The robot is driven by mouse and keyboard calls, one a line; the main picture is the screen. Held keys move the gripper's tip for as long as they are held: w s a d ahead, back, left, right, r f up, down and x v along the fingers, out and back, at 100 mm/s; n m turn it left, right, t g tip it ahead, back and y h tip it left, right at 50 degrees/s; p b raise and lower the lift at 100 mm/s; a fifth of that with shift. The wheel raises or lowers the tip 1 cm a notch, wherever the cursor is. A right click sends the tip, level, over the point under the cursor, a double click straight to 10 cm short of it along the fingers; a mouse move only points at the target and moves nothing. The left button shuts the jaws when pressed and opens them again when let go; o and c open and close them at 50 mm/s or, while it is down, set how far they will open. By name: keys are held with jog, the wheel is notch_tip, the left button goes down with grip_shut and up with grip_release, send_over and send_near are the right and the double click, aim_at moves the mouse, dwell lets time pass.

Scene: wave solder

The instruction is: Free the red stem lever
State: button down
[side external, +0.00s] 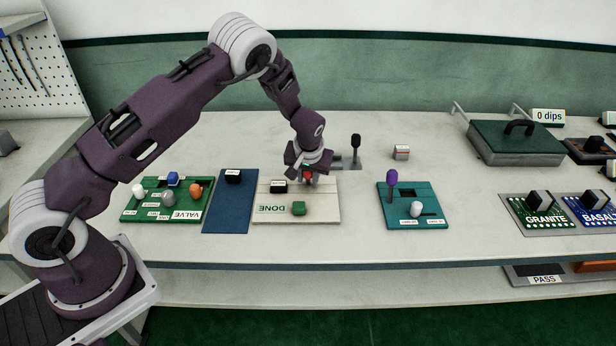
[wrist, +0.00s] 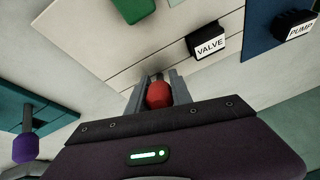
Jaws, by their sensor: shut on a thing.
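A red rounded piece (side external: 308,174), which I take for the red stem lever, is at the far right part of the pale DONE board (side external: 328,214). My gripper (side external: 309,178) points down there and is shut on it. In the wrist view the red piece (wrist: 159,95) sits between the two grey fingers of my gripper (wrist: 158,90). Its lower end is hidden, so I cannot tell whether it touches the board. A black block labelled VALVE (wrist: 208,42) and a green piece (side external: 299,208) rest on the same board.
A blue mat (side external: 226,212) with a black block lies left of the board. Further left is a green VALVE board (side external: 142,213) with several pieces. At right stands a teal board (side external: 391,217) with a purple lever (side external: 392,178). A black-knobbed lever (side external: 355,142) stands behind.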

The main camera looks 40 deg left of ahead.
dwell(0.5)
jog(key=shift+w+a+r+g+h, duration=0.1)
jog(key=shift+w+a+g+h, duration=0.1)
jog(key=shift+g+h, duration=0.25)
jog(key=shift+w+a+r+g+h, duration=0.1)
jog(key=shift+w+a+g+h, duration=0.1)
jog(key=shift+g+h, duration=0.25)
jog(key=shift+w+a+g+h, duration=0.2)
jog(key=shift+g+h, duration=0.4)
jog(key=shift+w+a+g+h, duration=0.15)
jog(key=shift+w+g+h, duration=0.05)
jog(key=shift+g+h, duration=0.4)
jog(key=c, duration=1.1)
grip_release()
jog(key=shift+c, duration=0.2)
notch_tip(320, 180, up, 7)
jog(key=shift+w+a, duration=0.3)
